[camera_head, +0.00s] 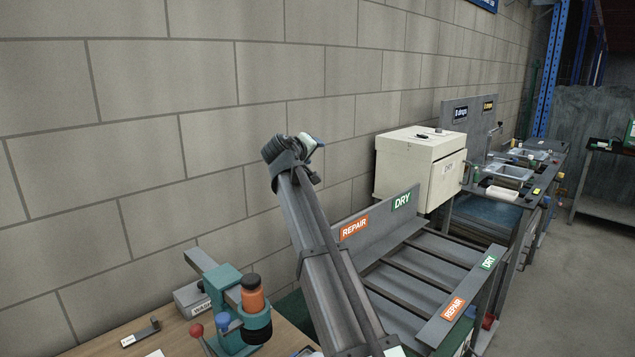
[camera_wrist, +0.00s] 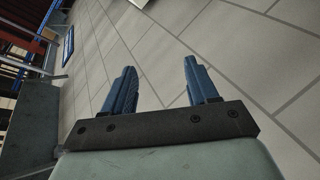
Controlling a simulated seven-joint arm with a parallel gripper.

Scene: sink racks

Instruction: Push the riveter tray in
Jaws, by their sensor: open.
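A teal bench tool (camera_head: 222,282), which may be the riveter, stands on the wooden bench at the lower left of the head view. It has an orange and black cylinder (camera_head: 252,292), a grey bar, and red and blue knobs. I cannot make out a separate tray on it or how far in a tray is. My gripper (camera_wrist: 160,78) shows in the wrist view with two blue fingers spread apart and nothing between them. The block wall lies beyond the fingers. The riveter is not visible in the wrist view.
A small grey box (camera_head: 190,299) is beside the teal tool. A dark-handled item (camera_head: 141,333) lies on the wooden bench (camera_head: 100,345). Right of it is a slatted rack (camera_head: 420,268) with REPAIR and DRY signs, then a cream cabinet (camera_head: 410,168) and sinks (camera_head: 510,170).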

